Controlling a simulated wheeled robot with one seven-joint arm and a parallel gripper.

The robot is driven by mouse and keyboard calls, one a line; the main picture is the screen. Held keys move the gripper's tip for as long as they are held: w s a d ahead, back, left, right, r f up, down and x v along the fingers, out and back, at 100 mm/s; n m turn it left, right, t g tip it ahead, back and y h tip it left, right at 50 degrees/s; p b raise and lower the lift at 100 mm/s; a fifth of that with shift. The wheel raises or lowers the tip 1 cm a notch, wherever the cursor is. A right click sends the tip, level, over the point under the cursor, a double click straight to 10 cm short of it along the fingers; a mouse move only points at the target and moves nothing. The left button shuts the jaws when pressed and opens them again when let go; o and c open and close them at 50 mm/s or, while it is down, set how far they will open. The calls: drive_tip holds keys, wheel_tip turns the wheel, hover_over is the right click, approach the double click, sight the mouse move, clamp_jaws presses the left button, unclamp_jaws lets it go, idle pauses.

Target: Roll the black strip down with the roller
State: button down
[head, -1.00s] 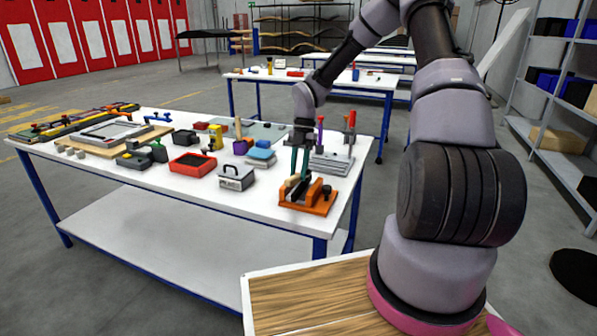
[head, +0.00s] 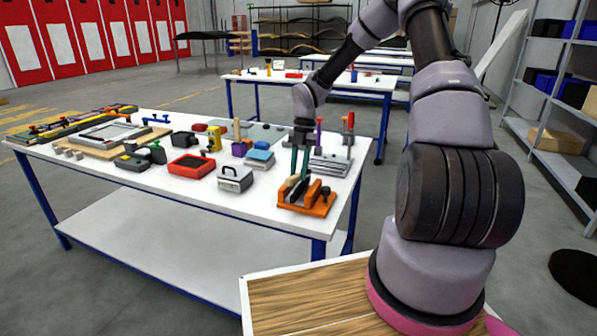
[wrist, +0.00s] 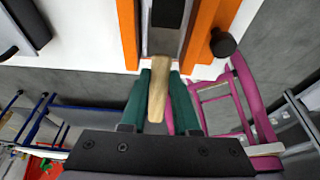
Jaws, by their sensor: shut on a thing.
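My gripper (head: 297,174), with green fingers, is low over the orange fixture (head: 318,205) at the table's near right corner. In the wrist view the gripper (wrist: 160,100) is shut on the roller's wooden handle (wrist: 158,92). The roller's working end is not clearly visible, so I cannot tell whether it touches the strip. The black strip (wrist: 167,12) lies in the grey channel between the fixture's orange sides (wrist: 205,30), just beyond the handle in the wrist view. A black knob (wrist: 222,43) stands on the fixture's right side.
The white table (head: 180,205) carries a grey case (head: 235,179) and a red tray (head: 191,166) left of the fixture. Grey plates (head: 330,166) and upright tools stand close behind it. The table's front edge is near the fixture.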

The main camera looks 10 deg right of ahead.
drive_tip(key=shift+r, duration=0.15)
idle(0.7)
drive_tip(key=shift+r, duration=2.9)
